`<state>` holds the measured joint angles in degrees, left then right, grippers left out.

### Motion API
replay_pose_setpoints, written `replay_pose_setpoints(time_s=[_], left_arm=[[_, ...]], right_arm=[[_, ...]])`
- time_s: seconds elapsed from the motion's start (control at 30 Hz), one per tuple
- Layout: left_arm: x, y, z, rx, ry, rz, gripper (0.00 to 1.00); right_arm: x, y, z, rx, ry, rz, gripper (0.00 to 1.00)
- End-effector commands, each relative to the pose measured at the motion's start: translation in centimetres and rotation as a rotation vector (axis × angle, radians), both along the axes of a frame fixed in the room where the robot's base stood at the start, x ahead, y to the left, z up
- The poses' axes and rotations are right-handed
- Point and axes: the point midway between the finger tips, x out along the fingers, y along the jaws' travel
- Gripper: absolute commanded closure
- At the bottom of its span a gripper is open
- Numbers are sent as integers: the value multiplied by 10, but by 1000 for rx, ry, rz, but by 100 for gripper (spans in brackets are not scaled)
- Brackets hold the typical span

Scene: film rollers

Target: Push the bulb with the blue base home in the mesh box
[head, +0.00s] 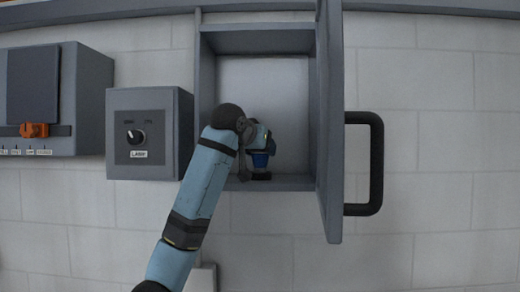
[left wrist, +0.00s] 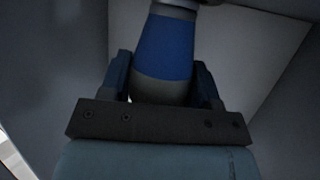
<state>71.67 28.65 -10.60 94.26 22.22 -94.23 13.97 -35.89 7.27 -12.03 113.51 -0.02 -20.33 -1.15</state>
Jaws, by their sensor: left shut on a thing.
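The box (head: 205,100) is a grey open-fronted cabinet on the wall. Its door (head: 330,120) stands open at the right, nearly edge-on, so I cannot make out any mesh. My left gripper (head: 261,152) is inside the box, low down, shut on the bulb. The bulb's blue base (head: 260,160) shows just above a dark fitting on the box floor (head: 262,176). In the left wrist view the blue base (left wrist: 164,45) rises between both fingers, with a paler part between the jaws and a grey metal end at the top edge. I cannot tell how deep it sits.
A black door handle (head: 375,165) juts out to the right. A larger grey panel (head: 90,100) with an orange part (head: 33,130) is further left.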

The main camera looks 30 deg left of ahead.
Motion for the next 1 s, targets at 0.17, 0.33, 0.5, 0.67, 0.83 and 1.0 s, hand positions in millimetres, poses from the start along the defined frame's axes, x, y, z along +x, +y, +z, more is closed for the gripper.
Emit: replay_pose_setpoints(time_s=[0.17, 0.33, 0.5, 0.67, 0.83, 1.0], left_arm=[[0, 0, 0, 0, -1, 0, 68], [0, 0, -2, 0, 0, 0, 68], [0, 0, -4, 0, 0, 0, 68], [0, 0, -6, 0, 0, 0, 68], [0, 0, -8, 0, 0, 0, 68], [0, 0, -9, 0, 2, 0, 68]], right_arm=[[-1, 0, -1, 0, 2, -1, 59], [-1, 0, -2, 0, 2, -1, 59], [-1, 0, -3, 1, 2, 0, 59], [-1, 0, -4, 0, 2, 1, 59], [-1, 0, -5, 0, 1, 1, 59], [0, 0, -4, 1, -1, 1, 59]])
